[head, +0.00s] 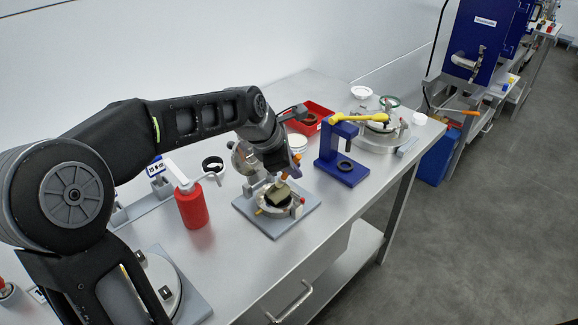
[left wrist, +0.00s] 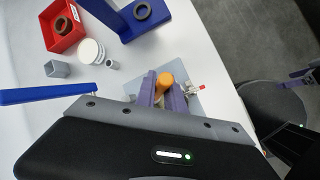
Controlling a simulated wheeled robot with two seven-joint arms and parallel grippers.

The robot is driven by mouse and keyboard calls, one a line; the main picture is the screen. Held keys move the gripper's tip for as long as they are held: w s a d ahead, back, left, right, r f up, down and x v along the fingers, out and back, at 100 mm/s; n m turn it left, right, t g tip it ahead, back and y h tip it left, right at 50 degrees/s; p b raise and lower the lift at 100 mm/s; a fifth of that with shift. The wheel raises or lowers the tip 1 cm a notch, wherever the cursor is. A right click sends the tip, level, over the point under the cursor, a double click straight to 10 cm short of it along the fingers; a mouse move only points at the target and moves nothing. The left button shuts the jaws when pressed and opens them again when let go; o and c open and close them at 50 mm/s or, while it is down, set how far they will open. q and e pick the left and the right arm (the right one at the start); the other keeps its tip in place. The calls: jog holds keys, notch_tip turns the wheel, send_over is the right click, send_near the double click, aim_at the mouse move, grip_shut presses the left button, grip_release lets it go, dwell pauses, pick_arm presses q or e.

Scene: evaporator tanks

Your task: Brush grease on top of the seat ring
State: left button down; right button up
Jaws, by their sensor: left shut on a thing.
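My left gripper (head: 282,166) is shut on a brush and points down over the grey plate (head: 247,207) at the bench's front edge. The brush's orange handle (left wrist: 166,79) shows between the purple fingers in the left wrist view. Its broad olive-beige head (head: 279,195) is low over the round metal fitting (head: 264,211) on the plate. I cannot tell whether the bristles touch it. The seat ring's top is largely hidden by the brush and gripper. Purple finger-like parts at the right edge of the left wrist view look like my right gripper (left wrist: 299,76); its opening is unclear.
A red pump bottle (head: 193,206) stands left of the plate. A blue stand (head: 340,160) with a dark ring and a yellow tool (head: 360,117) is to the right. A red bin (head: 312,118) and white lidded pot (head: 297,143) are behind. Open floor lies right of the bench.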

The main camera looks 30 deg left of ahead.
pick_arm(q)
jog(key=shift+w+d+r+p, duration=0.15)
jog(key=shift+w+d+p, duration=0.1)
jog(key=shift+w, duration=0.25)
jog(key=shift+w+d+r+p, duration=0.1)
jog(key=shift+w+d+p, duration=0.1)
jog(key=shift+w, duration=0.25)
jog(key=shift+f, duration=0.15)
jog(key=shift+s+a+f+b, duration=0.15)
jog(key=shift+s+a+b, duration=0.1)
jog(key=shift+s, duration=0.25)
jog(key=shift+s+a+f+b, duration=0.2)
jog(key=shift+s+b, duration=0.1)
jog(key=shift+s, duration=0.2)
jog(key=shift+s+a+f+b, duration=0.15)
jog(key=shift+s+a+b, duration=0.1)
jog(key=shift+s, duration=0.25)
